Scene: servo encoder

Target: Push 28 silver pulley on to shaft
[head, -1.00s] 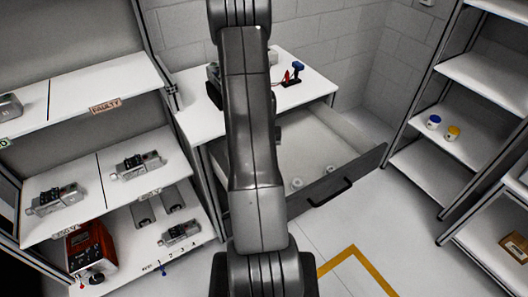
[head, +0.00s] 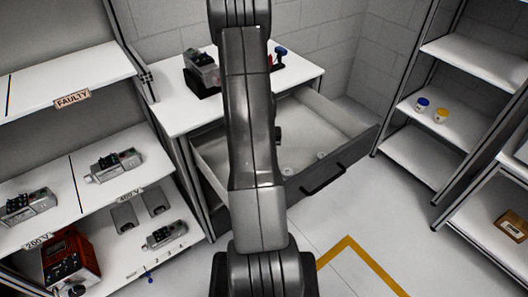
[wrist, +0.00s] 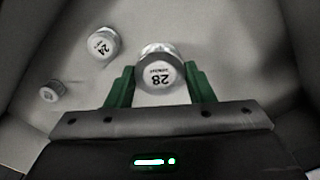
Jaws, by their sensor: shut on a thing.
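The silver pulley marked 28 (wrist: 160,76) is in the wrist view, between the two green fingers of my gripper (wrist: 160,88). The fingers are shut on its sides. It is over the pale floor of the open drawer (wrist: 235,60); I cannot tell whether it touches that floor. In the head view my arm hides the gripper and this pulley. A servo unit on a black stand (head: 202,72) is on the table (head: 180,115), left of my arm. I cannot make out its shaft.
A pulley marked 24 (wrist: 103,43) and a smaller one (wrist: 50,92) lie left in the drawer. The open drawer's dark front (head: 330,172) juts out below the table. Shelves (head: 75,200) flank the left side.

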